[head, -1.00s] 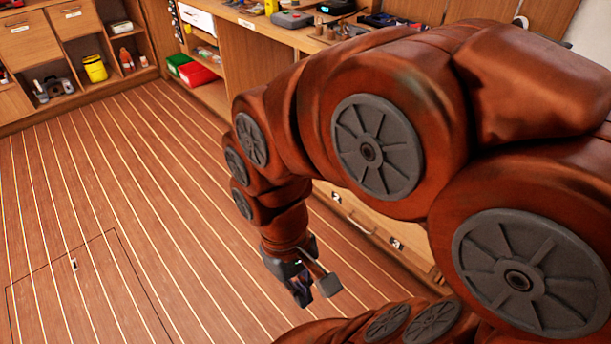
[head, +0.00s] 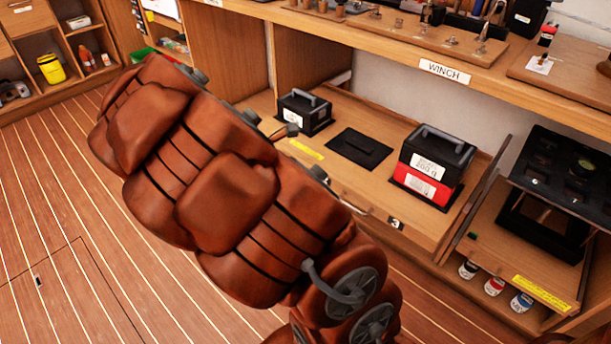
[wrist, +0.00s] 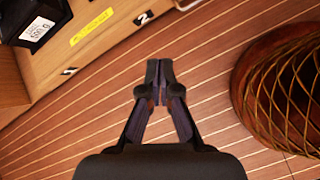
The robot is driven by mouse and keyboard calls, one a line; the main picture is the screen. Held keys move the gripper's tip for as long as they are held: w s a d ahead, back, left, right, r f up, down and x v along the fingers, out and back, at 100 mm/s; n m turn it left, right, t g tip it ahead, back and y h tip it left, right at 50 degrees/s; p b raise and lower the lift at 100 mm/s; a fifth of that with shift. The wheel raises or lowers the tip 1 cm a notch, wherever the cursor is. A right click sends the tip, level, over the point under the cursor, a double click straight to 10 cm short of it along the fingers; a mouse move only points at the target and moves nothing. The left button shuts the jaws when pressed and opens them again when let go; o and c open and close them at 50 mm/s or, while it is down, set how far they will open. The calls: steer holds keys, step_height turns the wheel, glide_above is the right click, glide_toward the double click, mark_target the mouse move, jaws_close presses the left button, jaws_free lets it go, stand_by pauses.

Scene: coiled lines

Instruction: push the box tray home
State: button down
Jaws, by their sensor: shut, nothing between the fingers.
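The box tray (head: 345,186) is a wooden tray standing out from under the bench in the head view. On it are a black box (head: 304,112) at left, a flat black pad (head: 359,148) in the middle, and a black box on a red one (head: 432,165) at right. In the wrist view its front edge (wrist: 112,52) runs across the upper left, with a labelled black box behind it. My gripper (wrist: 160,76) is shut and empty, over the floor just outside this edge. My arm hides most of the gripper in the head view.
A round brown basket-like thing with netting (wrist: 290,85) stands at the right in the wrist view. A lower shelf with a black rack (head: 545,225) stands right of the tray. The bench top (head: 400,62) overhangs behind. Striped floor (head: 50,190) is clear at left.

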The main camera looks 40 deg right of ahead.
steer(key=w+d+f+n+t+h+b, duration=0.1)
steer(key=w+d+f+n+b, duration=0.15)
steer(key=w+f+n, duration=0.45)
steer(key=m+b, duration=0.1)
steer(key=b, duration=0.3)
glide_toward(311, 168)
step_height(311, 168, down, 4)
steer(key=d, duration=0.3)
steer(key=shift+s+d+f, duration=0.1)
steer(key=shift+d, duration=0.6)
